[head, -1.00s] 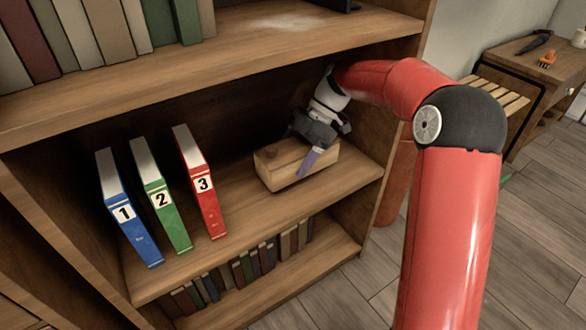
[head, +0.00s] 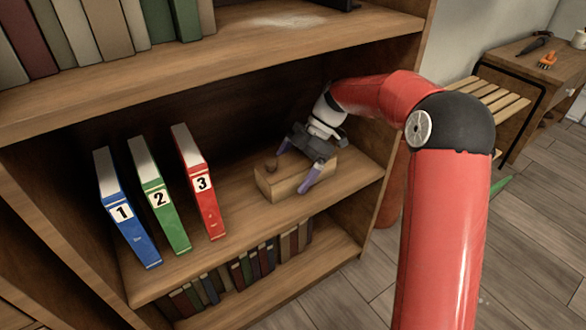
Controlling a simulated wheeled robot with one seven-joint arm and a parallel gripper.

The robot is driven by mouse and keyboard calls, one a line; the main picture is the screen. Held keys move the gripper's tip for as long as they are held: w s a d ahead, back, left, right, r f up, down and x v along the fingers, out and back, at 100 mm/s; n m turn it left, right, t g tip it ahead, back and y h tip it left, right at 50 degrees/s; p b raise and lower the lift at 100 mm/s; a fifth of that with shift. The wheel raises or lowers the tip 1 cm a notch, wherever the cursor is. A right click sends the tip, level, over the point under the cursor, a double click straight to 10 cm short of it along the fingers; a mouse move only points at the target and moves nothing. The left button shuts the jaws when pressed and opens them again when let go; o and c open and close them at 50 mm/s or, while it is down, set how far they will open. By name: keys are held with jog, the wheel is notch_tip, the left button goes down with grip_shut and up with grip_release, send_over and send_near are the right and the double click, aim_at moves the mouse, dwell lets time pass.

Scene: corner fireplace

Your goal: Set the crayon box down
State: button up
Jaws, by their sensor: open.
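A light wooden box (head: 281,189) with a small dark round knob on its top sits on the middle shelf, right of the numbered binders. It is the only box in view, and no crayons show. It appears to rest flat on the shelf board. My gripper (head: 297,166) is over the box from above and behind, with its purple fingers spread apart. One finger is in front of the box's near face; the other is toward the far left side. Whether either finger touches the box cannot be told. The gripper hides part of the box's top.
Three binders, blue (head: 127,217), green (head: 160,202) and red (head: 200,188), stand left of the box with bare shelf (head: 233,205) between. Books (head: 241,270) fill the shelf below. A side panel closes the right.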

aim_at(299, 158)
jog(key=p+v, duration=0.1)
jog(key=v, duration=0.6)
jog(key=shift+w+d+r+p, duration=0.1)
jog(key=shift+d+r+p, duration=0.05)
jog(key=shift+r+p, duration=0.15)
